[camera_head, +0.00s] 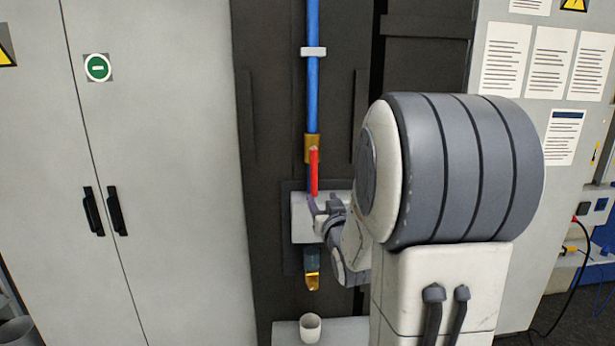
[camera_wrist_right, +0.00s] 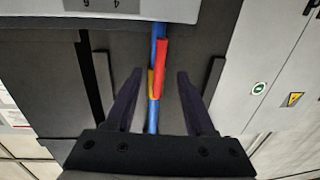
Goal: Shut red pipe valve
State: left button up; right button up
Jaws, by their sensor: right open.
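The red valve handle (camera_head: 314,172) hangs down along the blue pipe (camera_head: 313,95), just below a brass valve body (camera_head: 308,147). In the right wrist view, the red handle (camera_wrist_right: 161,52), brass body (camera_wrist_right: 151,84) and blue pipe (camera_wrist_right: 152,122) appear between the fingers. My right gripper (camera_head: 318,208) is in front of the white box, near the handle's lower end. In the wrist view the gripper (camera_wrist_right: 160,73) is open, one dark finger on each side, apart from the handle. My arm hides part of the gripper in the head view. My left gripper is not in view.
A white box (camera_head: 302,225) sits under the handle, with a brass spout (camera_head: 312,282) below it. A white cup (camera_head: 310,328) stands on a ledge (camera_head: 287,334). A grey cabinet (camera_head: 170,200) is at left; a panel with papers (camera_head: 502,60) is at right.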

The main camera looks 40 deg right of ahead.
aim_at(315, 186)
jog(key=p+x, duration=0.4)
jog(key=x, duration=0.4)
jog(key=shift+w+d+r+p, duration=0.1)
jog(key=shift+w+p, duration=0.2)
jog(key=shift+w, duration=0.05)
jog(key=shift+w+d, duration=0.3)
jog(key=shift+w, duration=0.35)
jog(key=shift+c, duration=0.2)
grip_shut()
dwell(0.3)
